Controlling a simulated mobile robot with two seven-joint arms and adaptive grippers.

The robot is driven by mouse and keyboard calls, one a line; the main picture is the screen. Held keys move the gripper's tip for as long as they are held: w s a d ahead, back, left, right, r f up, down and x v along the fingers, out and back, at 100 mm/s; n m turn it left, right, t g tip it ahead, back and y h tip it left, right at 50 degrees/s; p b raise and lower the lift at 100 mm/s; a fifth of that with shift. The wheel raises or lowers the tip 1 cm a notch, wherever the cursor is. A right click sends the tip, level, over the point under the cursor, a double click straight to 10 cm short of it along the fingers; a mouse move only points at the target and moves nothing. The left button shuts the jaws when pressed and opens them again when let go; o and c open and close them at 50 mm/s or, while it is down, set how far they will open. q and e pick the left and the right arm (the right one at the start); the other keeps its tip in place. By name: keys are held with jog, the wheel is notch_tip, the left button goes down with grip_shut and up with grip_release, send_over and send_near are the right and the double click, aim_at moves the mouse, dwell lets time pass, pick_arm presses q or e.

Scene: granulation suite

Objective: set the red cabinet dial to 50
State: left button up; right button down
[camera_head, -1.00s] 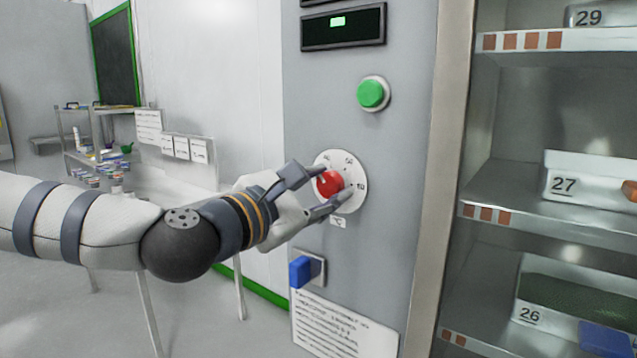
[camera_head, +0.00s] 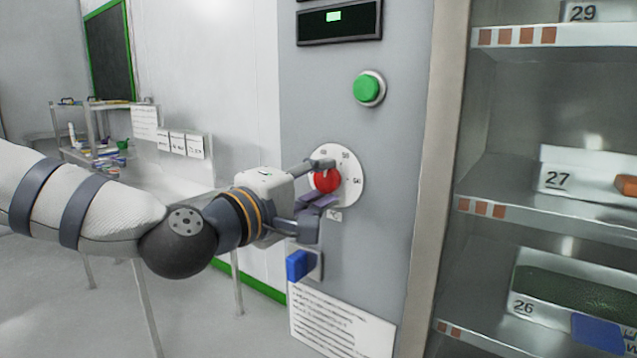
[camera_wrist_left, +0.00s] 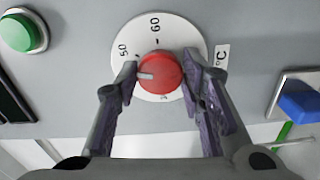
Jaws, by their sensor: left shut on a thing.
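The red dial knob (camera_head: 327,180) sits on a round white scale plate (camera_head: 351,184) on the grey cabinet panel. In the left wrist view, the red knob (camera_wrist_left: 160,73) has a white pointer line toward the left. The 50 mark is at the plate's upper left and the 60 mark at its top; the pointer lies a little below the 50 numeral. My left gripper (camera_head: 318,182) is shut on the knob, one finger on each side. Part of the scale is hidden by the fingers and knob. My right gripper is not in view.
A green button (camera_head: 368,88) and a display (camera_head: 340,24) are above the dial. A blue switch (camera_head: 299,265) juts out just below my gripper. A shelf unit with numbered bins (camera_head: 565,178) stands at the right. A cart (camera_head: 90,135) is at the back left.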

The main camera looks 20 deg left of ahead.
pick_arm(q)
jog(key=shift+r+m, duration=0.1)
jog(key=shift+m, duration=1.4)
jog(key=o, duration=0.8)
jog(key=shift+c, duration=0.2)
jog(key=o, duration=0.4)
jog(key=shift+w, duration=0.15)
